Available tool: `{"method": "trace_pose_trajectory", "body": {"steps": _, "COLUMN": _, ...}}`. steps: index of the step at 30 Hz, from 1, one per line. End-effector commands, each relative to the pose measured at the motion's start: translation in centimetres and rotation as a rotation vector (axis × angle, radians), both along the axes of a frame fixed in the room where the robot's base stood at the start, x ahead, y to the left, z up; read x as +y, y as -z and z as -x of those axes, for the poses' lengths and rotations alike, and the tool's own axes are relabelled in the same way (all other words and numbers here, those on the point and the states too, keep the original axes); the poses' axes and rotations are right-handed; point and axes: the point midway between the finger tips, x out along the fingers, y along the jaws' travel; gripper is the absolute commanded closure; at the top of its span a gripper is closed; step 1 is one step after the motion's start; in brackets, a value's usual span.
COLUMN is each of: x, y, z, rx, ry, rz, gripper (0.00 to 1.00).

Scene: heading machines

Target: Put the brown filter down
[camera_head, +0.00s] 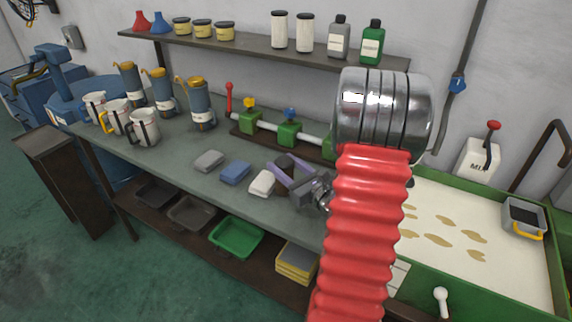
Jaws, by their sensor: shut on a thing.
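My gripper (281,171), with pale purple fingers, is over the workbench (190,185), just right of a row of small blocks. It is shut on a dark brown piece, the brown filter (285,161), whose upper part shows between the fingers. Its lower part is hidden by the fingers, and I cannot tell whether it touches the bench. My own red ribbed arm sleeve covers the bench to the right of the gripper.
A grey block (209,160), a blue block (235,172) and a white block (262,184) lie left of the gripper. A pipe with green valves (288,133) runs behind. Mugs and tall pitchers stand left. A green basin (480,235) of cream liquid is right.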

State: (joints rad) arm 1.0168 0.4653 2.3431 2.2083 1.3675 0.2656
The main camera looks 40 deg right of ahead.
Motion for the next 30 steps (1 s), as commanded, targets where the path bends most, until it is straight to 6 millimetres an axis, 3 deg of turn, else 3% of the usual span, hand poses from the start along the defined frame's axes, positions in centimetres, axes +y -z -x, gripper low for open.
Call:
{"method": "trace_pose_trajectory", "body": {"steps": 1, "x": 0.0, "y": 0.1, "z": 0.0, "rx": 0.000, "ry": 0.000, "rz": -0.001, "gripper": 0.81}}
{"method": "trace_pose_trajectory", "body": {"steps": 2, "x": 0.0, "y": 0.1, "z": 0.0, "rx": 0.000, "ry": 0.000, "rz": -0.001, "gripper": 0.52}}
{"method": "trace_pose_trajectory", "body": {"steps": 9, "x": 0.0, "y": 0.1, "z": 0.0, "rx": 0.000, "ry": 0.000, "rz": 0.000, "gripper": 0.35}}
{"method": "trace_pose_trajectory", "body": {"steps": 20, "x": 0.0, "y": -0.1, "z": 0.1, "rx": 0.000, "ry": 0.001, "rz": 0.000, "gripper": 0.35}}
{"method": "trace_pose_trajectory", "body": {"steps": 30, "x": 0.3, "y": -0.1, "z": 4.0, "rx": 0.001, "ry": 0.004, "rz": -0.001, "gripper": 0.35}}
